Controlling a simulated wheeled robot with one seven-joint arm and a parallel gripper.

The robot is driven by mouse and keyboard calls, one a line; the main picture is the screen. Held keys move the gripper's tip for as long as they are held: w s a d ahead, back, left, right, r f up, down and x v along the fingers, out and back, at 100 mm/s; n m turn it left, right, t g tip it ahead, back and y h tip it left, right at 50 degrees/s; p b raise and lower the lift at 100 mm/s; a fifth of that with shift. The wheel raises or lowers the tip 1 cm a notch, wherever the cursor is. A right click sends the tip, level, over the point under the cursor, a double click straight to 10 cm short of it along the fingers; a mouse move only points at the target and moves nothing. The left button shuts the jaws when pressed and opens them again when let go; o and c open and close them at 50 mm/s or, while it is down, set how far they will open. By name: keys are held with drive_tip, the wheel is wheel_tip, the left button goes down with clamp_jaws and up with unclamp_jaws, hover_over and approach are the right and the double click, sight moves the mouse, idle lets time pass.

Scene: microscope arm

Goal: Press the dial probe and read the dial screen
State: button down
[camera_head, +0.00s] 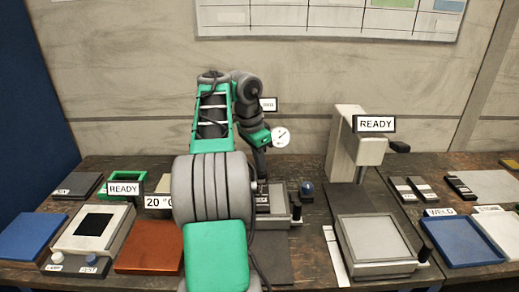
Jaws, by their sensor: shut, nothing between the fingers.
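A round white dial face (280,137) with a dark needle shows just right of my wrist, above a grey fixture (274,212) on the bench. Its reading is too small to make out. My gripper (261,184) points down over this fixture, shut, with its fingers small and partly hidden by my arm. The probe below the dial cannot be told apart from my gripper, so I cannot tell whether they touch. A small sign (268,104) behind my wrist is partly covered and its text is unclear.
A grey-white instrument (359,150) with a READY sign stands right of the fixture. A dark-blue ball (307,188) sits between them. A device with a black screen (93,224) and an orange plate (150,247) lie left, a blue tray (466,243) right.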

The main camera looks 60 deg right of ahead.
drive_tip(key=shift+a+f, duration=0.15)
drive_tip(key=shift+f, duration=0.5)
drive_tip(key=p+v, duration=0.3)
drive_tip(key=v, duration=0.1)
drive_tip(key=d+p+v, duration=0.1)
drive_tip(key=p+v, duration=0.1)
drive_tip(key=shift+s+d+r+p, duration=0.1)
drive_tip(key=shift+s+d+p, duration=0.05)
drive_tip(key=shift+s+p, duration=0.2)
drive_tip(key=shift+r, duration=0.15)
drive_tip(key=p+v, duration=0.6)
drive_tip(key=v, duration=0.1)
drive_tip(key=shift+r+p, duration=0.3)
drive_tip(key=shift+p, duration=0.05)
